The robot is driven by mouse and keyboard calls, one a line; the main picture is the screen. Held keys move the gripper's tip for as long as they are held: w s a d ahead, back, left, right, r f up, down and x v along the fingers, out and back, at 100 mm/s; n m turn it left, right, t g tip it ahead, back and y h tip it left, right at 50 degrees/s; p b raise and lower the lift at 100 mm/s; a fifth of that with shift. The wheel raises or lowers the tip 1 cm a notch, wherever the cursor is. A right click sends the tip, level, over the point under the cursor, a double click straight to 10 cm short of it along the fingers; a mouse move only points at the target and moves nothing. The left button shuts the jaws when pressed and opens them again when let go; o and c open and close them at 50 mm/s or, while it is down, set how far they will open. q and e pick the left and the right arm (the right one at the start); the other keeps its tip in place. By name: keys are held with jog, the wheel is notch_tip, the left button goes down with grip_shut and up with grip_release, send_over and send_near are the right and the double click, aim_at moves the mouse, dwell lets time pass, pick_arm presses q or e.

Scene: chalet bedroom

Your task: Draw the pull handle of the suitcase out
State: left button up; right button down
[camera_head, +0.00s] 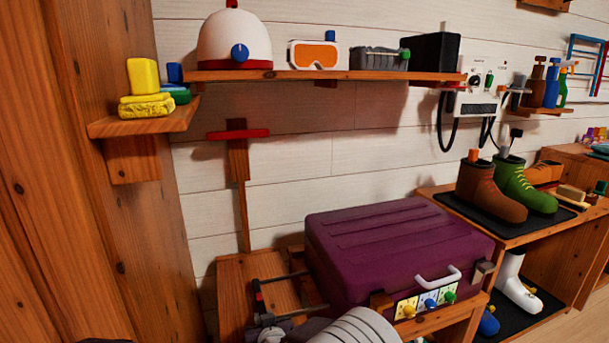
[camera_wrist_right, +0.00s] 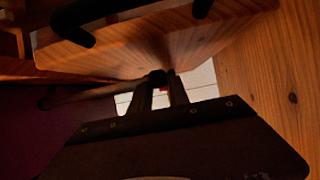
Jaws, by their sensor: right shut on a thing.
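The purple suitcase (camera_head: 395,250) lies flat on a wooden bench (camera_head: 232,285), with a white carry handle on its near right end. Its pull handle (camera_head: 259,297) stands out from the left end on two thin metal rods, with a dark crossbar apart from the shell. My right gripper (camera_head: 268,330) is at the near end of that crossbar, partly hidden by my own white arm. In the right wrist view its fingers (camera_wrist_right: 166,88) are shut on a dark bar, and the suitcase side (camera_wrist_right: 30,135) is a dark purple patch on the left. My left gripper is not in view.
A wooden post (camera_head: 243,200) with a red-topped crosspiece rises behind the bench. A shelf (camera_head: 325,75) with a helmet and goggles hangs above the suitcase. A plank wall (camera_head: 110,200) closes off the left. A boot rack (camera_head: 510,235) stands at right.

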jog(key=shift+s+a+r+p, duration=0.1)
jog(key=shift+s+a+p, duration=0.15)
jog(key=shift+a+p, duration=0.4)
jog(key=shift+s+a+r+p, duration=0.1)
jog(key=shift+s+a+p, duration=0.2)
jog(key=shift+a, duration=0.6)
jog(key=c, duration=1.2)
grip_release()
jog(key=shift+f, duration=0.2)
jog(key=shift+c, duration=0.2)
jog(key=p+v, duration=0.2)
jog(key=v, duration=0.4)
jog(key=shift+r, duration=0.1)
